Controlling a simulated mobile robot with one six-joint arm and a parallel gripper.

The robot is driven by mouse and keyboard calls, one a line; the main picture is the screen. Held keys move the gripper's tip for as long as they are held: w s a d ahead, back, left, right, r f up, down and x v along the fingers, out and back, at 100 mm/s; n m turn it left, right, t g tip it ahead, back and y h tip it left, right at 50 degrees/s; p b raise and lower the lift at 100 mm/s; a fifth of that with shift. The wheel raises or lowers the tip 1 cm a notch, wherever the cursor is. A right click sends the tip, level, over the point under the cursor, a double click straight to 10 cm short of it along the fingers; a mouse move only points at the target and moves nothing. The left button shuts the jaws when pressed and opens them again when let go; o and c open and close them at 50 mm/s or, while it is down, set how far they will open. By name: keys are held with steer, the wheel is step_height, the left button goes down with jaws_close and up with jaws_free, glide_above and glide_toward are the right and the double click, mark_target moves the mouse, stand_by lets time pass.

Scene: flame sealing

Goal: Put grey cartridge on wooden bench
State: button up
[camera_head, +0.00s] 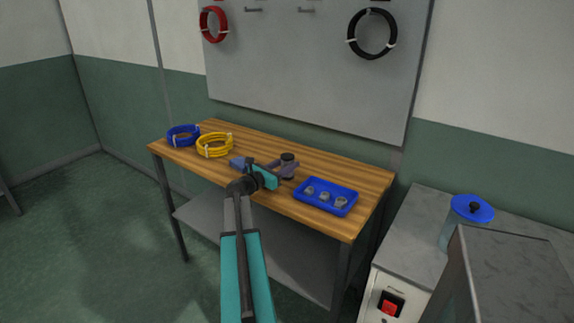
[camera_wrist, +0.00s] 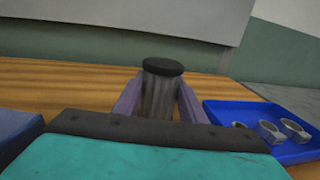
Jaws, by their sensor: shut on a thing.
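The grey cartridge (camera_wrist: 158,92) is a ribbed grey cylinder with a dark round cap. It stands upright between the two purple fingers of my gripper (camera_wrist: 158,103), which is shut on it. In the head view the cartridge (camera_head: 288,160) shows near the middle of the wooden bench (camera_head: 330,166), with my gripper (camera_head: 285,169) around it. The cartridge is over or on the bench top. Its lower end is hidden by my gripper and wrist, so I cannot tell whether it touches the wood.
A blue tray (camera_head: 327,196) with several grey clamps stands just right of my gripper. Yellow (camera_head: 214,145) and blue (camera_head: 184,136) cable coils lie at the bench's left end. A blue object (camera_wrist: 14,130) is close on the left. A grey panel (camera_head: 310,70) rises behind.

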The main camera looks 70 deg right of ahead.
steer(key=shift+f, duration=0.15)
steer(key=o, duration=1.1)
steer(key=shift+a+r, duration=0.1)
steer(key=shift+r, duration=0.1)
steer(key=b+v, duration=0.1)
steer(key=v, duration=1.1)
steer(key=shift+b, duration=0.3)
